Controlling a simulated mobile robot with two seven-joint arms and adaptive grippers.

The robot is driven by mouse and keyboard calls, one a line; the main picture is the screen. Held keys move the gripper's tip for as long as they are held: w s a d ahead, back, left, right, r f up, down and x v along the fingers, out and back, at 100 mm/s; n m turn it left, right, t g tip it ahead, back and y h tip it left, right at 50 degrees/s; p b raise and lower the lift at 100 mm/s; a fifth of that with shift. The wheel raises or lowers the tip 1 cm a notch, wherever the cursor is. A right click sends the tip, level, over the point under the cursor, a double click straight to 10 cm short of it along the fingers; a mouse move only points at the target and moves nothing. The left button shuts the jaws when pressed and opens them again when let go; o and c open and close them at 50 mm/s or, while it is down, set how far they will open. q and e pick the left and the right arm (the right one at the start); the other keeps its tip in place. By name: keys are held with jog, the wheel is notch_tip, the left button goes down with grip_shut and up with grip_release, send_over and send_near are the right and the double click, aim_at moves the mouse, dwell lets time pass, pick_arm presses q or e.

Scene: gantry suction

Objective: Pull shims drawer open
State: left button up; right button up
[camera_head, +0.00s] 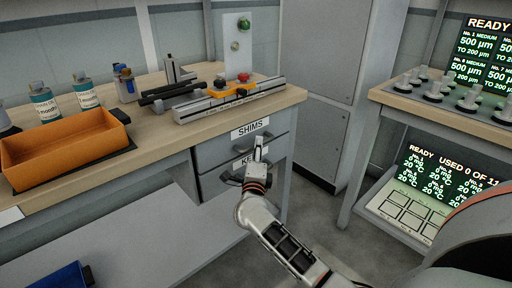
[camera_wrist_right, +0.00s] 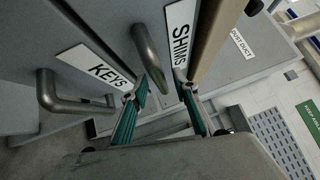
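The shims drawer (camera_head: 272,138) is the upper drawer under the wooden bench and looks shut, with its white SHIMS label (camera_head: 250,128) on the front. In the right wrist view the label (camera_wrist_right: 180,32) is close and tilted, and the drawer's grey bar handle (camera_wrist_right: 150,52) stands out beside it. My right gripper (camera_head: 258,146) is in front of the drawers. In the wrist view its two teal fingers (camera_wrist_right: 163,88) are apart, with the handle reaching into the gap between them. I cannot tell whether they touch it. My left gripper is not in view.
The keys drawer is below, with its label (camera_wrist_right: 94,67) and handle (camera_wrist_right: 78,105) close to one finger. An orange tray (camera_head: 65,141), bottles and a rail fixture (camera_head: 230,100) are on the bench. A second table (camera_head: 440,118) stands right; floor shows between.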

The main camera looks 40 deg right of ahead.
jog(key=shift+x, duration=1.05)
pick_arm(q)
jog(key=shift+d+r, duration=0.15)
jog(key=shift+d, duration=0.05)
pick_arm(e)
jog(key=shift+c, duration=0.5)
